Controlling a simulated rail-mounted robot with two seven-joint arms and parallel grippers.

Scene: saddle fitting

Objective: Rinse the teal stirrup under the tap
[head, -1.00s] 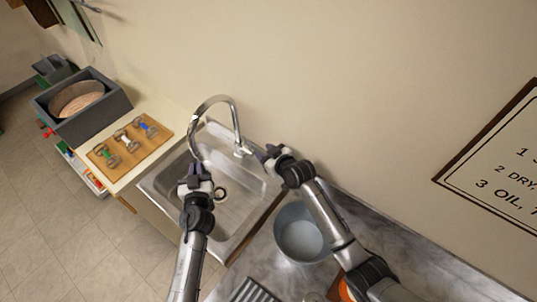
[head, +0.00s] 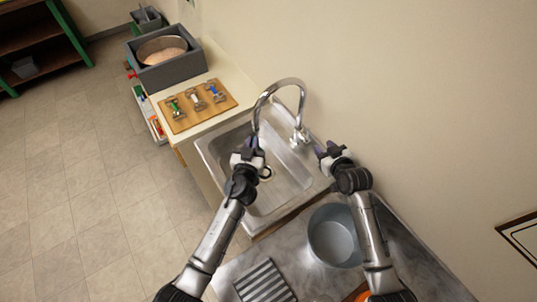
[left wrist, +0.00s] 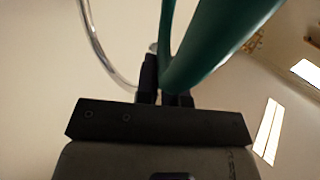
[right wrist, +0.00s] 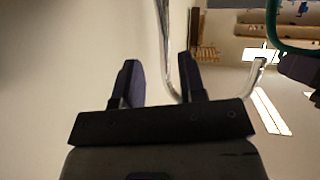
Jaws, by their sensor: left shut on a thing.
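The teal stirrup (left wrist: 215,45) fills the upper part of the left wrist view as a large teal loop. My left gripper (head: 252,146) is shut on it, over the sink near the spout end of the chrome tap (head: 302,104). In the head view I cannot make out the stirrup itself. Part of it shows at the upper right of the right wrist view (right wrist: 273,38). My right gripper (head: 327,150) is open and empty, to the right of the tap base. Its two fingers (right wrist: 158,82) stand apart in the right wrist view. I cannot tell whether water runs.
The steel sink (head: 217,158) lies under the tap. A wooden board (head: 190,122) with several small fittings and a grey box (head: 140,75) are beyond the sink. A slatted rack (head: 265,283) lies in front.

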